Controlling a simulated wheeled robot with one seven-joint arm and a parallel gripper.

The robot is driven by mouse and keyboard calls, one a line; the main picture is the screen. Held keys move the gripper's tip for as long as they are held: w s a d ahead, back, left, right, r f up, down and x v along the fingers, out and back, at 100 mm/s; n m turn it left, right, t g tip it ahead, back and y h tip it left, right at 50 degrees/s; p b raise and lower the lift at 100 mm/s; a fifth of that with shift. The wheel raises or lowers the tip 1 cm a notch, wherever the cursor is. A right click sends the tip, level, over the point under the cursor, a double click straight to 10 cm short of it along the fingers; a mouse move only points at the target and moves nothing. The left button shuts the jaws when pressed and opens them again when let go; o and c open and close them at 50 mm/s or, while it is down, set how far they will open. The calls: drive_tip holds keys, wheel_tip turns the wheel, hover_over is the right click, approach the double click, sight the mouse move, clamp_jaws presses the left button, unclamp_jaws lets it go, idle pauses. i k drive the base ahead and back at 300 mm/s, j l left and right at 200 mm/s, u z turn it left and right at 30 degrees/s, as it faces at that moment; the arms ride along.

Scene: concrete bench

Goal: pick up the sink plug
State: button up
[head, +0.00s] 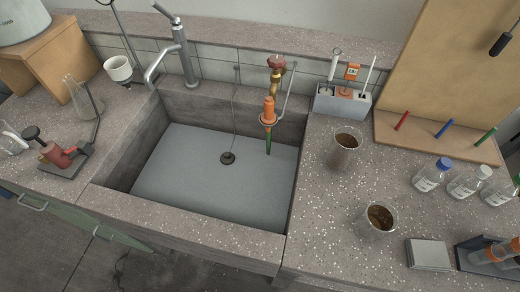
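The sink plug (228,158) is a small dark round disc with a raised middle. It lies on the grey floor of the sink (175,190), a little above the middle of the basin in the head view. A thin chain (235,105) runs from it up to the sink's back wall. The plug is in plain sight with nothing over it. I cannot tell whether it sits in a drain hole. My gripper is not in view.
A grey tap (183,50) stands behind the sink. A brass tap (277,75) and an orange-and-green piece (269,115) hang over the basin's back right. Brown-filled beakers (347,140) (380,218) and bottles (432,175) stand right. A flask (83,100) stands left.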

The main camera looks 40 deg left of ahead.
sight(228, 158)
drive_tip(key=u, duration=1.4)
drive_tip(key=i+j, duration=0.25)
drive_tip(key=j, duration=0.15)
drive_tip(key=i+j, duration=0.2)
drive_tip(key=j, duration=0.2)
